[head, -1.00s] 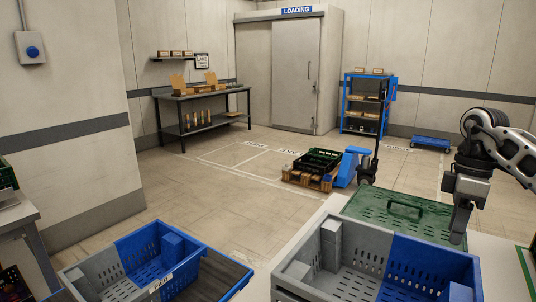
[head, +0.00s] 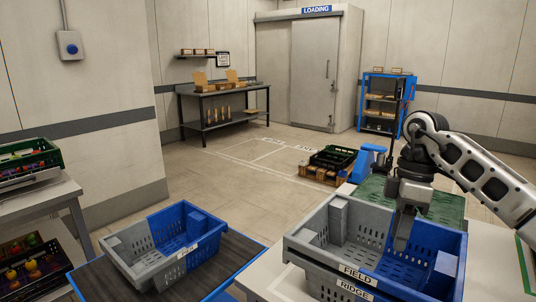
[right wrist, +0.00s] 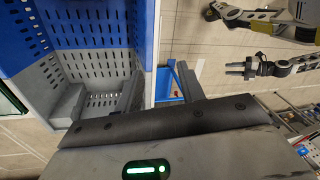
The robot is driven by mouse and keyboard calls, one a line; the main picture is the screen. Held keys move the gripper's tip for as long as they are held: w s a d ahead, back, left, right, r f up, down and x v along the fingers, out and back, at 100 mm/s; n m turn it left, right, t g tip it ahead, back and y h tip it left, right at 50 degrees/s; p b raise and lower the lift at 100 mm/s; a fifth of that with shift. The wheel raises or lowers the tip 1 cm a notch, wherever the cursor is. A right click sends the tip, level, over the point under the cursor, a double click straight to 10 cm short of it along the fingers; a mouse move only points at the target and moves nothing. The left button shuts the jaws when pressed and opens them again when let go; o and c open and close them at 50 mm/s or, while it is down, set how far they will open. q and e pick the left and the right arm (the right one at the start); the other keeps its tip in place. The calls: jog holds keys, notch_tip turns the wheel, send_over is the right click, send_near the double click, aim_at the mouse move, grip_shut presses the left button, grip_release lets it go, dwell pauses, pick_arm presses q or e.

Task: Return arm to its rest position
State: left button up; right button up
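My right gripper (head: 402,236) points down at the back part of the grey-and-blue upper crate (head: 447,243), labelled FIELD. My right arm (head: 480,170) reaches in from the right. The left gripper is out of the head view; another gripper (right wrist: 240,70), apparently my left, shows small in the right wrist view, its opening unclear.
The FIELD crate sits on a RIDGE crate (head: 350,290) on a pale table. A second grey-and-blue crate (head: 125,268) stands on the dark conveyor (head: 232,262). A green lidded crate (head: 447,205) lies behind. Shelves with produce crates (head: 30,160) stand at left.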

jog(key=s+a+f+n+t+y, duration=0.2)
jog(key=s+a+f+n+y, duration=0.1)
jog(key=a+f+y, duration=0.45)
jog(key=s+a+f+n+t+y, duration=0.35)
jog(key=a+y, duration=0.45)
jog(key=a, duration=0.3)
jog(key=s+d+f+m+t+h, duration=0.3)
jog(key=d+f+m+t+h, duration=0.6)
jog(key=d+f+m+t, duration=0.15)
jog(key=s+d+f+m+g+h, duration=0.2)
jog(key=s+d+f+g+h, duration=0.5)
jog(key=s+f, duration=0.6)
jog(key=a+r+m+t+y, duration=0.1)
jog(key=a+m, duration=0.4)
jog(key=a, duration=0.5)
jog(key=shift+r+t, duration=0.4)
jog(key=shift+t, duration=0.4)
